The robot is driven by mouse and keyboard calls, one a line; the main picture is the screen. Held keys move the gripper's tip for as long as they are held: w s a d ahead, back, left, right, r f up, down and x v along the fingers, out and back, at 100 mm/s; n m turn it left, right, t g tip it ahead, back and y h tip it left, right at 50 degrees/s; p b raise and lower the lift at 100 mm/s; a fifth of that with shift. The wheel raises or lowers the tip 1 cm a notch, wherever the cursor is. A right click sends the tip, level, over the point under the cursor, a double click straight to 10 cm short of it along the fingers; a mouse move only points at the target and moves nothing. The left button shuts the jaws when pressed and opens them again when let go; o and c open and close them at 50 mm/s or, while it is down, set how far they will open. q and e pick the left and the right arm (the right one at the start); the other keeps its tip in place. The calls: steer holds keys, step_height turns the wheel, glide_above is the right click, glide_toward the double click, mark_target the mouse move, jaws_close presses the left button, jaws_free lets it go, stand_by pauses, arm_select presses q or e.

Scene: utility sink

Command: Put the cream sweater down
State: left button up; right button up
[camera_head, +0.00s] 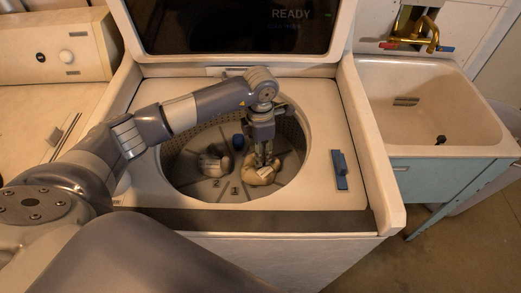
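The cream sweater (262,179) is a small bunched shape low in the round washer drum (183,180), right of the drum's middle. My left arm reaches in from the left, and my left gripper (262,163) points straight down into the drum. Its fingertips meet the top of the sweater. The fingers look close together, but I cannot tell whether they grip the cloth or only touch it. The sweater appears low near the drum floor; its underside is hidden. My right gripper is not in view.
A grey bundle (214,162) and a dark blue item (239,141) also lie in the drum. The washer's lid (240,25) stands open behind, reading READY. A blue piece (340,170) is on the right of the washer top. A sink (430,100) stands at right.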

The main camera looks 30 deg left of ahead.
arm_select(q)
step_height(320, 180, up, 12)
steer(key=b, duration=0.1)
steer(key=shift+w, duration=0.1)
stand_by(0.5)
